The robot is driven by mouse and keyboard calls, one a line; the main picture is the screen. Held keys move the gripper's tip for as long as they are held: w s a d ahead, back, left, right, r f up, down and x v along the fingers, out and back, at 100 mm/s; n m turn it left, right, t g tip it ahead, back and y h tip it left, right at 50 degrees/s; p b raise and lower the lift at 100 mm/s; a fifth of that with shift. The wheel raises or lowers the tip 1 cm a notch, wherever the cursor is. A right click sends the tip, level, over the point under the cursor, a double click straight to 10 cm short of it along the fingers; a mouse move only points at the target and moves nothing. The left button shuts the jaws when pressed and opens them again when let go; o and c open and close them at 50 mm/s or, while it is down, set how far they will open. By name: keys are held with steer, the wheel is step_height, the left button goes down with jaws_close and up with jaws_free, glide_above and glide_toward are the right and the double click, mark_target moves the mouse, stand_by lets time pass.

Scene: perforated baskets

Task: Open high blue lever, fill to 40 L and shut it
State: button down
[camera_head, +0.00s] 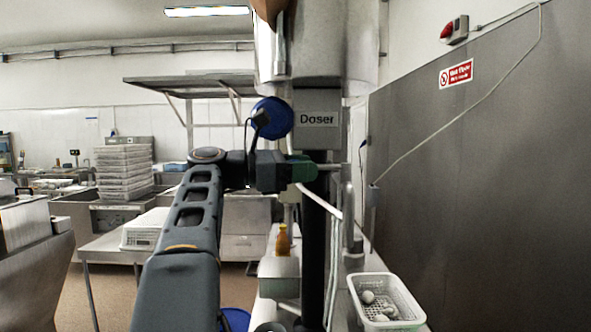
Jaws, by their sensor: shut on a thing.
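My gripper (303,170), with dark body and green fingers, is at the pipe just below the grey box labelled "Doser" (318,119). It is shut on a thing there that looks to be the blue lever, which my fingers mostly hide. A blue round disc (281,112) shows behind the small dark camera on my arm, left of the box; I cannot tell whether it belongs to the lever. A large steel vessel (350,45) stands above. No litre reading can be made out.
A white perforated basket (404,290) with a few pale round things stands at the lower right. A yellow-brown bottle (283,240) stands behind the pipe. Stacked baskets (124,172) are at the left. A grey wall panel (485,150) bounds the right side.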

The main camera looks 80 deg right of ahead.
steer(key=shift+r, duration=0.1)
stand_by(0.3)
steer(key=c, duration=0.8)
jaws_free()
steer(key=shift+w+a, duration=0.1)
steer(key=shift+w, duration=0.35)
steer(key=b+v, duration=0.1)
steer(key=v, duration=1.1)
steer(key=shift+w+a+b, duration=0.1)
steer(key=shift+w+b, duration=0.2)
steer(key=shift+w, duration=0.05)
